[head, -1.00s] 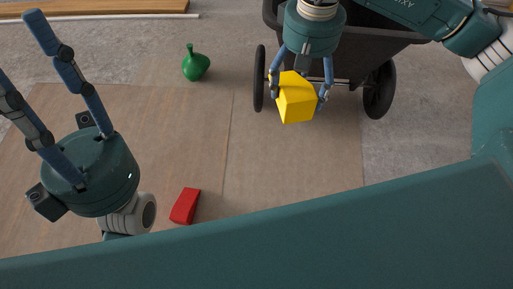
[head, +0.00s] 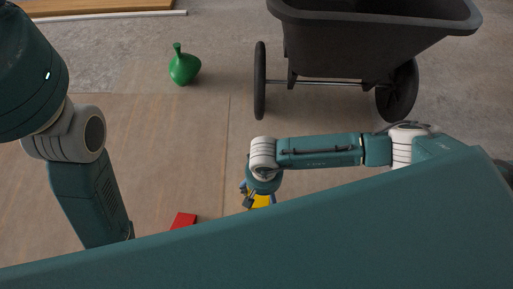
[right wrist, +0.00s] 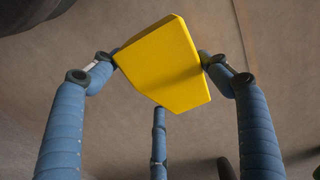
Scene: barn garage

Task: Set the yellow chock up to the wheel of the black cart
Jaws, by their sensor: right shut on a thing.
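The yellow chock (right wrist: 165,65) is held between the fingers of my right gripper (right wrist: 160,72) in the right wrist view. In the head view the right gripper (head: 255,194) is low at the centre, and only a bit of the yellow chock (head: 261,201) shows behind my own body. The black cart (head: 370,45) stands at the upper right, with a left wheel (head: 260,80) and a right wheel (head: 398,92). The chock is well apart from both wheels.
A red block (head: 183,220) lies on the brown floor sheet (head: 160,130), partly hidden by my body. A green vase (head: 184,67) stands left of the cart. Planks (head: 95,8) lie at the far left. The floor between vase and left wheel is clear.

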